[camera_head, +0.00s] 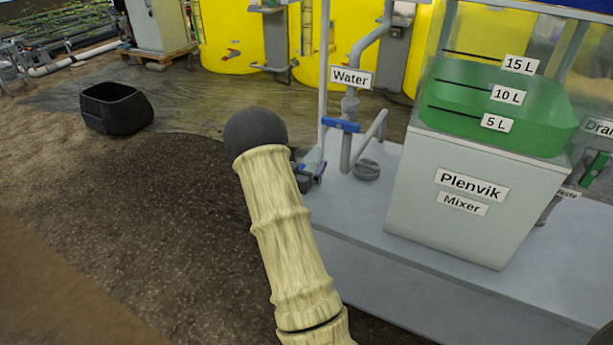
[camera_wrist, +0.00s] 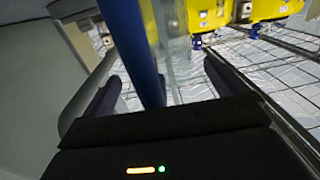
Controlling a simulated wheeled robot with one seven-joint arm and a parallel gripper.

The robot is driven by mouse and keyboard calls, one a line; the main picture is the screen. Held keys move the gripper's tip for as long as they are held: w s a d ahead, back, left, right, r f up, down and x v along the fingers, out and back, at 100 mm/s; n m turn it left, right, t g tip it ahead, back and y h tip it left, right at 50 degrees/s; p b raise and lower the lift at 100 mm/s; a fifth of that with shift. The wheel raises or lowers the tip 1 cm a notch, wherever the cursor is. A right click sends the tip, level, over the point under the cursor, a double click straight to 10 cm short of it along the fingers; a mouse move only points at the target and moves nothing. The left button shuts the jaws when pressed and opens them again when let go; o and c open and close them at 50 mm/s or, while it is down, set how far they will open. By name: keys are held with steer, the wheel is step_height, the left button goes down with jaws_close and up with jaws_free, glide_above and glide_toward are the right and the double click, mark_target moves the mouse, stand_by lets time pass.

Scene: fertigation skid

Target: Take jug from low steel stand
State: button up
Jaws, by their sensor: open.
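In the wrist view my gripper (camera_wrist: 160,88) is open, with its dark fingers apart to the left and right. A blue upright bar (camera_wrist: 140,50) passes between the fingers in the picture; I cannot tell whether it touches them. I cannot make out a jug for certain in either view. Thin steel rods (camera_wrist: 285,48) over a pale surface show at the right of the wrist view; I cannot tell whether they belong to the low steel stand.
A Plenvik mixer (camera_head: 432,220) holding green liquid stands on a grey plinth (camera_head: 400,290) at the right. The Water pipe with a blue-handled valve (camera_head: 342,125) is close to my arm. A black pot (camera_head: 115,108) sits on the soil. Yellow units (camera_wrist: 208,12) show in the wrist view.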

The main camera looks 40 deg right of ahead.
stand_by(0.3)
steer(key=c, duration=1.4)
steer(key=shift+r, duration=0.1)
step_height(320, 180, up, 10)
steer(key=p, duration=0.3)
